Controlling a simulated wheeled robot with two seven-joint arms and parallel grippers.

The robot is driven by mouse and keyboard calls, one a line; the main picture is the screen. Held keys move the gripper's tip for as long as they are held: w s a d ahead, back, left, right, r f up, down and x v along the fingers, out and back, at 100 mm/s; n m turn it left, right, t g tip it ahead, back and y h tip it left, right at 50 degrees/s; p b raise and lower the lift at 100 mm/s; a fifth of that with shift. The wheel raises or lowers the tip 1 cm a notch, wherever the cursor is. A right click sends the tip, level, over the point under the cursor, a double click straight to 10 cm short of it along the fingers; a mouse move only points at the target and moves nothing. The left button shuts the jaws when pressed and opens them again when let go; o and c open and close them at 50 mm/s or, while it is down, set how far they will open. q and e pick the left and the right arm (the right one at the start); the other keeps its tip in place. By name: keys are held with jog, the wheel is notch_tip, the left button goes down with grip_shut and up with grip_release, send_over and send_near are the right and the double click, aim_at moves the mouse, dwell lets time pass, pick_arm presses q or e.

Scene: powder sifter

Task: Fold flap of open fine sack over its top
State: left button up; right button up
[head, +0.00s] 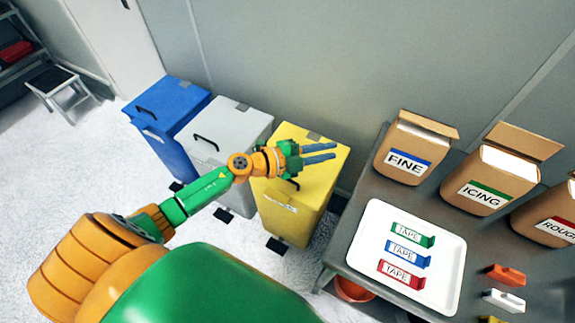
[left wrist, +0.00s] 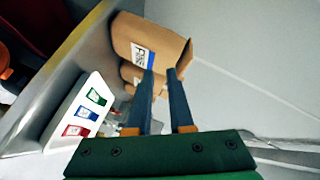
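The fine sack (head: 397,172) is a brown paper sack with a blue-edged FINE label, standing upright at the back left of the grey table. Its top is open and its flap (head: 428,124) sticks out at the upper right. In the left wrist view the sack (left wrist: 165,32) appears tilted, ahead of the fingers. My left gripper (head: 335,151) is open and empty, above the yellow bin and left of the sack, apart from it. Its two blue-grey fingers (left wrist: 160,74) stand a little apart. My right gripper is not in view.
An icing sack (head: 475,195) and a rough sack (head: 545,222), cut off by the frame edge, stand right of the fine sack. A white tray (head: 440,280) holds green, blue and red tapes. Blue (head: 168,112), white (head: 228,135) and yellow (head: 290,210) bins stand left of the table (head: 350,250).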

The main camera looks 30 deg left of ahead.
pick_arm(q)
jog(key=a+f+n+y+b, duration=0.2)
jog(key=f+n, duration=0.1)
jog(key=f, duration=0.3)
jog(key=a+f+n+t+y+b, duration=0.1)
jog(key=a+f+n+y, duration=0.1)
jog(key=f, duration=0.5)
jog(key=shift+s+n+b, duration=0.25)
jog(key=shift+n+b, duration=0.1)
jog(key=shift+n, duration=0.15)
